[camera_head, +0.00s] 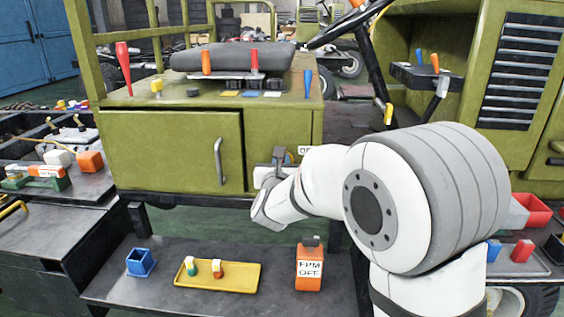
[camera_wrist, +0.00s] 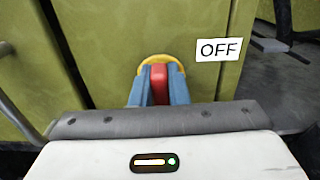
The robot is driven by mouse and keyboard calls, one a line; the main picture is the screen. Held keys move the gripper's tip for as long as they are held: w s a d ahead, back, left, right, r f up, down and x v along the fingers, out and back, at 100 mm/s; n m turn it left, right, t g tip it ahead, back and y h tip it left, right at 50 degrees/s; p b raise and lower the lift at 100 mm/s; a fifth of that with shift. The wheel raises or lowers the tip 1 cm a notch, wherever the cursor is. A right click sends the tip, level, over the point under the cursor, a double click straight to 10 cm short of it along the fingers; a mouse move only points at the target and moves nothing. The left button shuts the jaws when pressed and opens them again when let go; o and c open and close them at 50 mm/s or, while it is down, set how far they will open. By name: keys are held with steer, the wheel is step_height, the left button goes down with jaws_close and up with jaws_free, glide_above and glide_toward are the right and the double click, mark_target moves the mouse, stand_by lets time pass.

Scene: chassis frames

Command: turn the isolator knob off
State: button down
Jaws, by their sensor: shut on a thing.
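The isolator knob is a red bar (camera_wrist: 158,77) on a yellow round plate (camera_wrist: 153,60), on the green chassis panel in the wrist view. A white label reading OFF (camera_wrist: 219,49) is on the panel to its right. My gripper (camera_wrist: 158,92) is shut on the red bar, with a blue-grey finger on each side of it. The bar stands about upright in that view, not pointing at the label. In the head view my gripper (camera_head: 278,160) is at the green panel, and my wrist hides the knob.
A green cabinet door (camera_head: 180,150) with a grey handle is left of my gripper. Below, a dark shelf (camera_head: 205,293) carries a blue bin (camera_head: 140,263), a yellow tray (camera_head: 245,275) and an orange box (camera_head: 309,270) labelled EPM OFF. Levers stand on the green top above.

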steer(key=shift+f+n+b, duration=0.15)
steer(key=shift+n+b, duration=0.15)
steer(key=shift+b, duration=0.15)
steer(key=shift+a+f+n+b, duration=0.1)
steer(key=shift+a+n+b, duration=0.05)
steer(key=shift+n+b, duration=0.45)
steer(key=n+b, duration=0.2)
steer(key=shift+a+b, duration=0.15)
steer(key=shift+b, duration=0.15)
steer(key=shift+a+f+n+b, duration=0.2)
steer(key=shift+n+b, duration=0.15)
steer(key=shift+n, duration=1.95)
steer(key=shift+a+f+n+b, duration=0.15)
steer(key=shift+n+b, duration=0.25)
steer(key=shift+n, duration=1.9)
steer(key=shift+a+f+n+b, duration=0.2)
steer(key=shift+n+b, duration=0.15)
steer(key=shift+n, duration=1.95)
steer(key=c, duration=1.4)
jaws_free()
